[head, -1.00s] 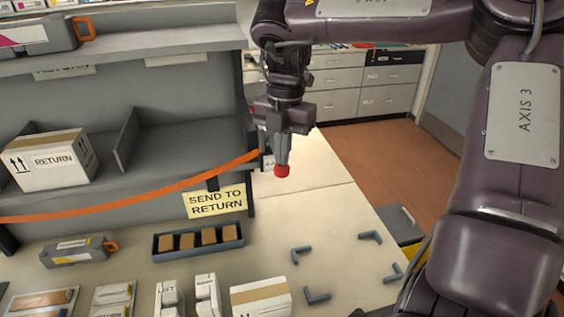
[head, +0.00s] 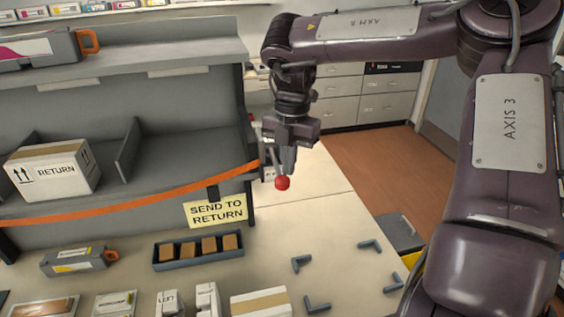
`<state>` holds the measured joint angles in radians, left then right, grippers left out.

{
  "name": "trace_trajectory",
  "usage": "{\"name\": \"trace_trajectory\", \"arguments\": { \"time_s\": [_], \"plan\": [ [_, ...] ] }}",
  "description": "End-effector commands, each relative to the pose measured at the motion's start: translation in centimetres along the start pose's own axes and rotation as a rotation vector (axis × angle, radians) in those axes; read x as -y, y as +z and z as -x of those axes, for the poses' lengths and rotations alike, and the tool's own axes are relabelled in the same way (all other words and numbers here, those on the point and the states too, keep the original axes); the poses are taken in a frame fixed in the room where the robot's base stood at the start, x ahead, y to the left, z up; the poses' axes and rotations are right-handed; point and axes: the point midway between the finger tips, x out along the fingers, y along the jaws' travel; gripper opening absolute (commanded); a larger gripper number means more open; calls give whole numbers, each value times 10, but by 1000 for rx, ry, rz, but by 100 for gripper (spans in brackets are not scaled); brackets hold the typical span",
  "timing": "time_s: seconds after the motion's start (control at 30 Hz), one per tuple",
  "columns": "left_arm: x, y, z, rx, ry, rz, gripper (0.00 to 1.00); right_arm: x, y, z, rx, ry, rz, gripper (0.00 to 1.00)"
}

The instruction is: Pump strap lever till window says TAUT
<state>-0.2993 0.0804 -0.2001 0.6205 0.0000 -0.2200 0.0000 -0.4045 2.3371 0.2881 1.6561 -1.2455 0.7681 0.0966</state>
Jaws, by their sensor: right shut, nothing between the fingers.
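An orange strap (head: 130,209) runs across the front of the grey shelf to a dark ratchet at its right end. A lever with a red knob (head: 282,183) sticks out there, its thin rod showing left of my fingers. My right gripper (head: 288,168) points down, shut and empty, right at the lever just above the knob. I cannot tell whether it touches the lever. A small pale window (head: 268,173) sits beside the lever; its word is too small to read and partly hidden. My left gripper is out of view.
A white RETURN box (head: 50,170) stands on the shelf behind the strap. A yellow SEND TO RETURN sign (head: 216,211) hangs below the strap. A blue-grey tray (head: 198,257) with brown blocks, a toner cartridge (head: 78,261) and cartons occupy the counter. Dark corner brackets mark bare counter at right.

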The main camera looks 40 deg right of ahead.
Motion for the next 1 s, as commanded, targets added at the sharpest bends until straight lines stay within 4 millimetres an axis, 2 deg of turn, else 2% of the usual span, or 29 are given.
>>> {"name": "trace_trajectory", "arguments": {
  "time_s": [0.23, 0.33, 0.7, 0.83, 1.0],
  "plan": [
    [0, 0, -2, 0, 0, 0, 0, 0, 0, -1, 1, 0, 2, 0],
    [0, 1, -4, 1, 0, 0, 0, -1, 1, 4, 4, 1, 2, 0],
    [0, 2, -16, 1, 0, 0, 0, 0, 3, 63, 4, -1, -2, 0],
    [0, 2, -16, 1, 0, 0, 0, 0, 3, 74, 1, 0, 1, 0],
    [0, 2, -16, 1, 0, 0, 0, 0, 2, 76, -1, 0, 2, 0]
  ]
}}
